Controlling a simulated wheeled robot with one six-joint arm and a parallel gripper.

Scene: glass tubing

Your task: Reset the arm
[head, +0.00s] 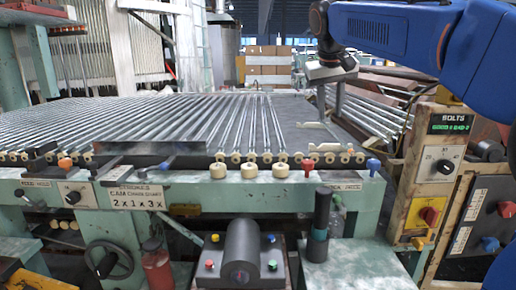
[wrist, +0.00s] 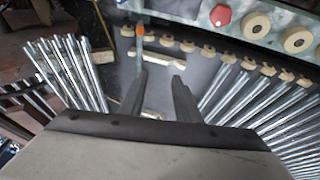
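My arm (head: 390,35) is blue and reaches in from the upper right in the head view. My gripper (head: 330,112) points down above the right end of the machine bed. In the wrist view my gripper (wrist: 160,76) shows two dark fingers spread apart, with nothing between them. Below them is a dark flat plate with a pale flat piece (wrist: 160,52) lying on it. I cannot tell how high the fingertips are above the bed.
Rows of glass tubes (head: 190,115) cover the bed left of my gripper. More tubes (head: 370,115) lie to its right. A post with a "BOLTS" display (head: 450,123) stands at the right.

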